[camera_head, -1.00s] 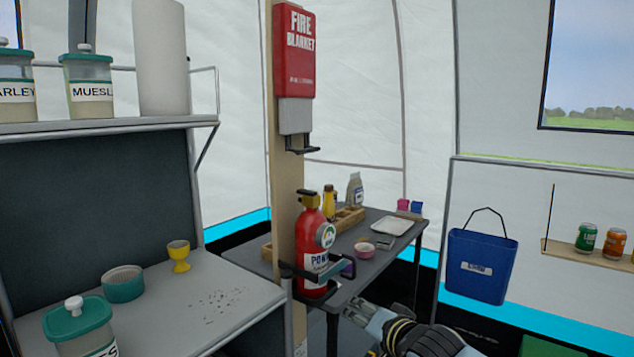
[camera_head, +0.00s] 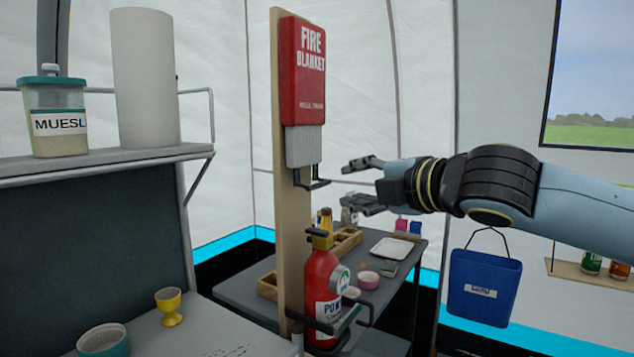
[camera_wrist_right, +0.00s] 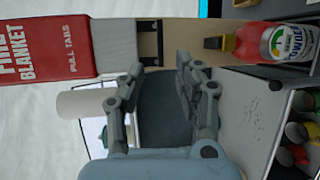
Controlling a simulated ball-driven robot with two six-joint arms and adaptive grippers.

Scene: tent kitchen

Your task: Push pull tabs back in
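The red fire blanket case (camera_head: 303,72) is fixed on a wooden post (camera_head: 264,120), and shows at the upper left in the right wrist view (camera_wrist_right: 45,42). A pale grey folded piece (camera_head: 303,146) hangs out below it. Two black pull tabs (camera_head: 312,182) stick out at the bottom of that piece; they also show in the right wrist view (camera_wrist_right: 150,38). My right gripper (camera_head: 352,184) is open and empty, just right of the tabs at about their height, its fingers pointing towards the post. In the right wrist view the tabs lie beyond the fingertips, apart from them. My left gripper is not in view.
A red fire extinguisher (camera_head: 322,290) stands in a black bracket low on the post. A grey table (camera_head: 385,318) with small items is behind. A shelf (camera_head: 110,160) with a jar and paper roll is at left. A blue bucket (camera_head: 484,287) hangs at right.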

